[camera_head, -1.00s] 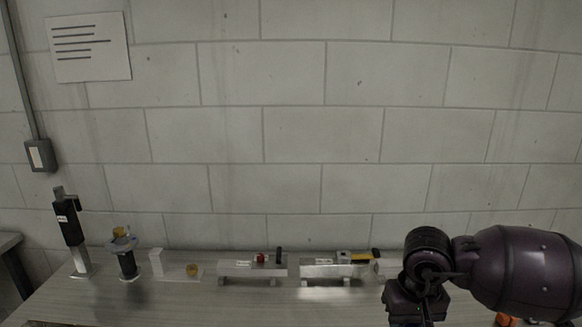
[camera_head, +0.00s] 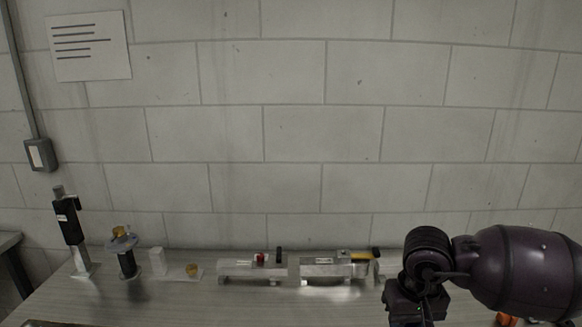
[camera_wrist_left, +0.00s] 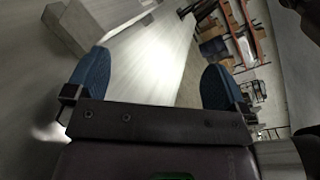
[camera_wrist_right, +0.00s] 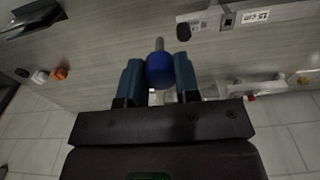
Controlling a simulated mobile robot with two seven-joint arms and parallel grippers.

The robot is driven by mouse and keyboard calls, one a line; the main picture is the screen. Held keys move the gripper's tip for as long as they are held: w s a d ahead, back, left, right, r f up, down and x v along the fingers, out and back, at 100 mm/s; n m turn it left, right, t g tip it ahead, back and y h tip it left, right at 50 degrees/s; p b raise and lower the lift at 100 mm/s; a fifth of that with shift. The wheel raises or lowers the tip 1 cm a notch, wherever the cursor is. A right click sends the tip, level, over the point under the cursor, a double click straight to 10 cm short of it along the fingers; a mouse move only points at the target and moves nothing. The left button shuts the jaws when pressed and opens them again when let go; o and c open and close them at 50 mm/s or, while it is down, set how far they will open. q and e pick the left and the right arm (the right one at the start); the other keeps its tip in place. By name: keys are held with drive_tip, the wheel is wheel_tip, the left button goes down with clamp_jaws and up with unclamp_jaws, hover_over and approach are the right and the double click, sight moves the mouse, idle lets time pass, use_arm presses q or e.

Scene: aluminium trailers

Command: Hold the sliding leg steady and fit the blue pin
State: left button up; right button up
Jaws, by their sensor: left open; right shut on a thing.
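My right gripper (camera_wrist_right: 159,80) is shut on the blue pin (camera_wrist_right: 160,70), whose blue head sits between the fingers with its metal tip pointing away, above the table. My left gripper (camera_wrist_left: 155,80) is open, with nothing between its blue fingers. A grey metal bar (camera_wrist_left: 75,30) lies just beyond its left finger. In the head view, two aluminium fixtures stand on the table: one with red and black knobs (camera_head: 252,268), one with a yellow part and a black knob (camera_head: 335,269). I cannot tell which part is the sliding leg. Neither gripper's fingers show clearly in the head view.
A labelled aluminium profile (camera_wrist_right: 245,17) lies beyond the pin, up and right. A black jack-like post (camera_head: 70,230), a round-topped black stand (camera_head: 125,255) and a white block (camera_head: 158,262) stand at left. Small orange (camera_wrist_right: 60,73) and white pieces lie at the table edge.

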use_arm(q)
drive_tip(key=w+a+r+m+g+y, duration=0.2)
drive_tip(key=w+a+m+g, duration=0.45)
drive_tip(key=m, duration=0.55)
drive_tip(key=shift+t+y, duration=0.3)
drive_tip(key=shift+t, duration=0.25)
drive_tip(key=shift+w+x, duration=0.2)
drive_tip(key=shift+x, duration=1.75)
drive_tip(key=shift+w+x, duration=0.2)
drive_tip(key=shift+x, duration=1.8)
drive_tip(key=shift+w+x, duration=0.2)
drive_tip(key=shift+x, duration=1.75)
drive_tip(key=shift+r, duration=0.1)
drive_tip(key=shift+c, duration=0.3)
drive_tip(key=shift+r, duration=0.1)
drive_tip(key=c, duration=1.7)
drive_tip(key=shift+o, duration=0.2)
